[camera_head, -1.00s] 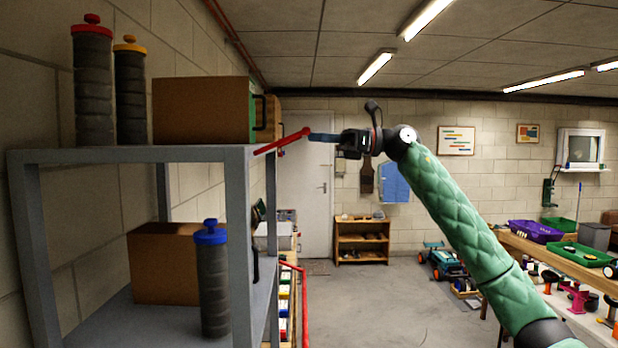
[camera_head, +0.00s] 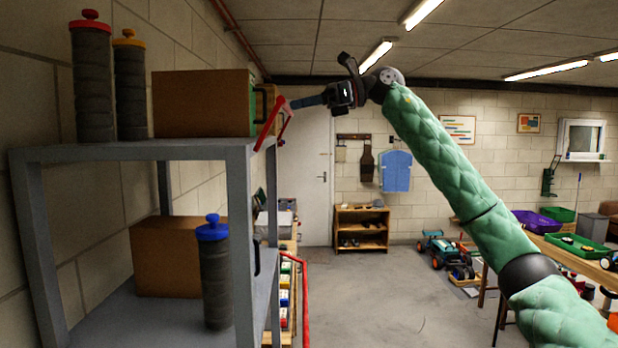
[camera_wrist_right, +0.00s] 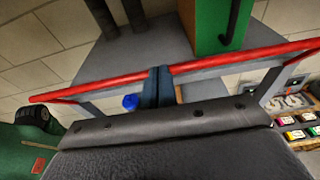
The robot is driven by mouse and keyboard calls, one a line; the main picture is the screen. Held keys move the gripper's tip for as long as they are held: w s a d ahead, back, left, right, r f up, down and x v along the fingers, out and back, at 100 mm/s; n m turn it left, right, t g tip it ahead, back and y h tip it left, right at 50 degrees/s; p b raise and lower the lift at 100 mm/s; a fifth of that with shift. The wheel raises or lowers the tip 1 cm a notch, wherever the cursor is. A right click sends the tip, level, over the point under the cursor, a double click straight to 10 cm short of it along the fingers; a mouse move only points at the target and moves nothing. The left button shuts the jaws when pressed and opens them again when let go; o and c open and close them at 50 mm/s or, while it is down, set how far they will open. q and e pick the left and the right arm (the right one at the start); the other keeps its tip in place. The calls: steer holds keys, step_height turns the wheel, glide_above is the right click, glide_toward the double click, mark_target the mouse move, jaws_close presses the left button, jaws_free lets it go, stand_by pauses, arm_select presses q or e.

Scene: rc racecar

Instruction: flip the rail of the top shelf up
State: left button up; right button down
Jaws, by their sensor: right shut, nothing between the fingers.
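The red rail (camera_head: 285,115) is on the right end of the grey shelf's top level, tilted up above the shelf edge. In the right wrist view the red rail (camera_wrist_right: 230,60) runs across the picture, with arms down at its ends. My right gripper (camera_head: 297,103) has its dark blue fingers shut with nothing between them. Its fingertips (camera_wrist_right: 156,72) overlap the rail's bar near mid-length and look in contact with it. The top shelf (camera_head: 130,152) is grey. My left gripper is not in view.
A brown box (camera_head: 203,103) and two dark ribbed canisters, red-lidded (camera_head: 92,85) and yellow-lidded (camera_head: 130,90), stand on the top shelf. A blue-lidded canister (camera_head: 214,280) is below. A lower red rail (camera_head: 304,300) hangs at the shelf end.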

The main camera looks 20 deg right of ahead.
steer(key=a, duration=0.1)
steer(key=a+r, duration=0.1)
steer(key=w, duration=0.1)
steer(key=shift+a+r+b, duration=0.25)
steer(key=shift+a+b, duration=0.05)
steer(key=shift+a, duration=0.1)
steer(key=shift+a+r, duration=0.25)
steer(key=shift+a, duration=0.25)
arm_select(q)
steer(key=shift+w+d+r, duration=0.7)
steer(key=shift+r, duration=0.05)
arm_select(e)
steer(key=shift+w+a+r, duration=0.15)
steer(key=shift+w+a, duration=0.05)
steer(key=shift+a, duration=0.25)
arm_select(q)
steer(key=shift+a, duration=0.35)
